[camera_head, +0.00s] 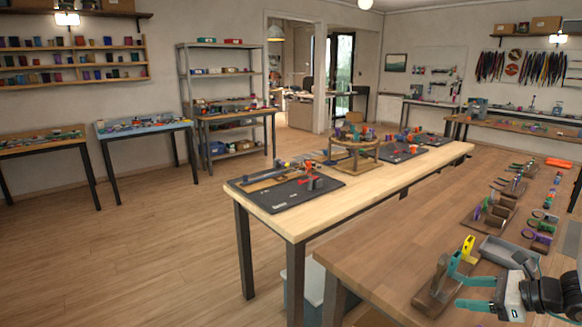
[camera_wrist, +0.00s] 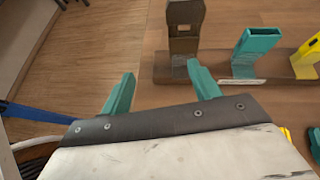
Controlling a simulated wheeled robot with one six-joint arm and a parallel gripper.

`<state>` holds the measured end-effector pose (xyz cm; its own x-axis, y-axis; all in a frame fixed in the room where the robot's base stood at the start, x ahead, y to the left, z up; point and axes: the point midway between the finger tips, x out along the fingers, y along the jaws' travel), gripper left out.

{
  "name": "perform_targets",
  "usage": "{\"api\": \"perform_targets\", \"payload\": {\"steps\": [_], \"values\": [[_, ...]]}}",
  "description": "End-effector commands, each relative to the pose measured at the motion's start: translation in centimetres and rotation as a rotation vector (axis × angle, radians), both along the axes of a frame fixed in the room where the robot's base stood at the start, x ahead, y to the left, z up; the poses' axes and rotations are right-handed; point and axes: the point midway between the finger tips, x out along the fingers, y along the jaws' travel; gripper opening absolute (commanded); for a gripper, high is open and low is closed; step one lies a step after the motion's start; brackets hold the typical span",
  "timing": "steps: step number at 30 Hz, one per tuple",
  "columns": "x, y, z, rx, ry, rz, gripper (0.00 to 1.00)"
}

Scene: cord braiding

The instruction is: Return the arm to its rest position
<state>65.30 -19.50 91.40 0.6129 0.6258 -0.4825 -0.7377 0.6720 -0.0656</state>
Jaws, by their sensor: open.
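My gripper (camera_head: 470,292) is at the lower right in the head view, above the brown wooden table (camera_head: 390,235). Its two teal fingers are spread apart with nothing between them. In the wrist view my gripper (camera_wrist: 160,92) shows the same open fingers over the table edge and floor. A wooden rack (camera_head: 432,297) stands just beyond the fingers. It carries a teal holder (camera_head: 460,262) and a yellow holder (camera_head: 468,247). In the wrist view the rack's brown upright (camera_wrist: 184,25), the teal holder (camera_wrist: 256,45) and the yellow holder (camera_wrist: 308,58) show at the upper right. One fingertip overlaps the rack in the picture; contact cannot be told.
Several small stands with coloured rings (camera_head: 497,208) line the table. A lighter table (camera_head: 290,215) with a black mat (camera_head: 325,190) stands to the left. The floor (camera_head: 130,250) further left is clear.

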Motion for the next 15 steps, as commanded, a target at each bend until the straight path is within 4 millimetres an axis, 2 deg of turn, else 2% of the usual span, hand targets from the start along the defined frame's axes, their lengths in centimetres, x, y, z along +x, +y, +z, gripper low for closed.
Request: {"api": "perform_targets", "payload": {"steps": [2,9,15], "values": [[-1.8,1.5,0.6,-0.057,-0.016,0.128,0.62],[-7.4,7.7,4.7,-0.301,-0.109,0.641,0.62],[-13.0,11.6,8.5,-0.553,-0.197,1.115,0.62]]}}
